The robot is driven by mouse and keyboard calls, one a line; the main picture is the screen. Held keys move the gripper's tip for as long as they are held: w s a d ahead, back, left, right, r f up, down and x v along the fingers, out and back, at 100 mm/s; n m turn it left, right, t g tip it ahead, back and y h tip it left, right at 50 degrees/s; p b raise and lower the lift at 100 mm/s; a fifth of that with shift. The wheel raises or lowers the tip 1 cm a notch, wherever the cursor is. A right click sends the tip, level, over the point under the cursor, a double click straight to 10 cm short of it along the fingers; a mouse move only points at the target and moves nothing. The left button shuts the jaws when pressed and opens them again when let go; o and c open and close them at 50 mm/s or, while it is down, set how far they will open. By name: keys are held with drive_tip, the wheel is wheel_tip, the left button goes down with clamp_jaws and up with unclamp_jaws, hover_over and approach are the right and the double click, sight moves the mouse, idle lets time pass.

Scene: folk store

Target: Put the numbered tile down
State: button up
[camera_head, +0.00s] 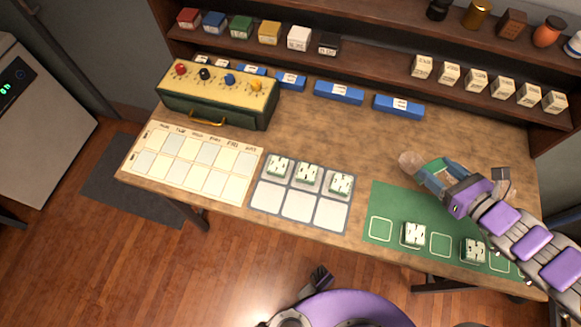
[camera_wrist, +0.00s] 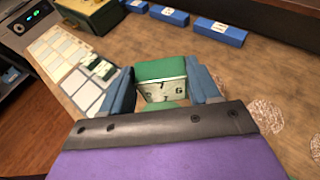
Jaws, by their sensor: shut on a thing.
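My gripper (camera_head: 432,170) is shut on a numbered tile, held above the right part of the table. The tile shows as a small green patch (camera_head: 436,166) in the head view. In the wrist view, the held tile (camera_wrist: 160,82) sits between the two blue fingers (camera_wrist: 165,90), with a green side up and a pale side carrying dark marks. A green mat (camera_head: 388,200) with outlined squares lies on the table in front of the gripper, with two white tiles on it (camera_head: 413,234) (camera_head: 473,250). A grey grid tray (camera_head: 268,196) holds three white tiles in its back row.
A pale chart board (camera_head: 190,160) lies at the left, with a green and yellow box with knobs (camera_head: 218,98) behind it. Blue blocks (camera_head: 338,92) line the back of the table. Shelves with colored boxes (camera_head: 270,32) and small pots stand behind.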

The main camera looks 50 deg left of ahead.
drive_tip(key=w+d+r+m+t+h, duration=0.8)
drive_tip(key=w+d+r+m, duration=0.3)
drive_tip(key=w+d+r, duration=0.3)
drive_tip(key=w+d+t, duration=0.1)
drive_tip(key=w, duration=0.2)
drive_tip(key=shift+w+d+r+h, duration=0.2)
drive_tip(key=shift+w+h, duration=0.05)
drive_tip(key=shift+h, duration=0.15)
